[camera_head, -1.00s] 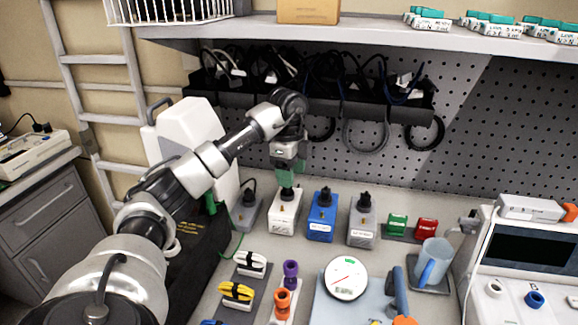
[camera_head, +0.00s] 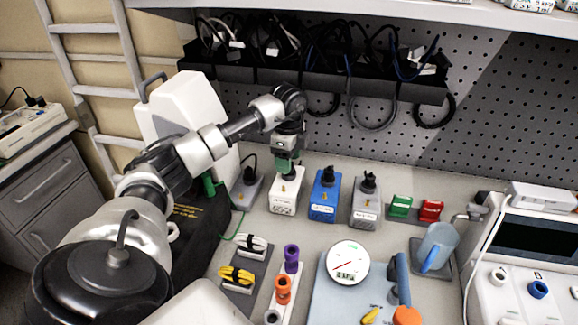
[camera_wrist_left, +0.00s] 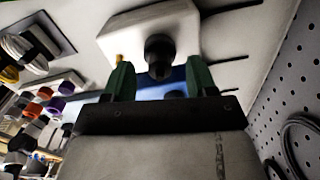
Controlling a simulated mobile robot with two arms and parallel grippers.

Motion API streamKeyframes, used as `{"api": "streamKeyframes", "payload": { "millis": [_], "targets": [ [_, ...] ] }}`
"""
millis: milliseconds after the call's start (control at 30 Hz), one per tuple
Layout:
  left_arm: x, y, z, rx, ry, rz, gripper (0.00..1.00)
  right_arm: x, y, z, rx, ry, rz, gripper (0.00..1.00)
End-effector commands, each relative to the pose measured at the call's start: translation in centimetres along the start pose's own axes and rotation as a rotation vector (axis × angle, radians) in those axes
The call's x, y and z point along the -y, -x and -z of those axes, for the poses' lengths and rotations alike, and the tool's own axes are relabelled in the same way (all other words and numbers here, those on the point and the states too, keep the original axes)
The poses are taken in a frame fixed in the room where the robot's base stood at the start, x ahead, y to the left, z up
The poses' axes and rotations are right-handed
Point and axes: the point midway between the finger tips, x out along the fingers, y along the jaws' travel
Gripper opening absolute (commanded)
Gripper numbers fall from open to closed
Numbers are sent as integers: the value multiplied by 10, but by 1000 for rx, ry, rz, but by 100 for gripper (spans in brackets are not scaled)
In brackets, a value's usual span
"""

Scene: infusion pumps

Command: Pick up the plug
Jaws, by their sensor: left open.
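Several boxes with black plugs on top stand in a row at the back of the table. The black plug (camera_wrist_left: 159,52) on the white box (camera_head: 286,196) is between the two green fingers of my left gripper (camera_wrist_left: 160,80) in the left wrist view. The fingers are apart, with gaps on both sides of the plug. In the head view my left gripper (camera_head: 286,167) is right above the white box and mostly hides its plug. Other plugs stand on the blue box (camera_head: 324,198), the grey box to its right (camera_head: 365,204) and a grey box to the left (camera_head: 247,187). My right gripper is not in view.
A black rack of cables (camera_head: 317,77) hangs on the pegboard behind. Coiled cables (camera_head: 240,259) lie in front.

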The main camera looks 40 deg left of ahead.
Motion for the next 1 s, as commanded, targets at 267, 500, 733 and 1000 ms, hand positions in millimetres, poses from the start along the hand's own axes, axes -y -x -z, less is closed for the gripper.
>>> {"api": "streamKeyframes", "payload": {
  "millis": [267,500,733,1000],
  "targets": [
    [0,-20,0,0,-1,1,57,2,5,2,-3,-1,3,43],
    [0,-20,0,0,-1,1,43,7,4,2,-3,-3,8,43],
    [0,-20,0,0,0,1,14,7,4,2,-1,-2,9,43],
    [0,-17,0,0,0,1,14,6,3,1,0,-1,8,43]
  ]
}}
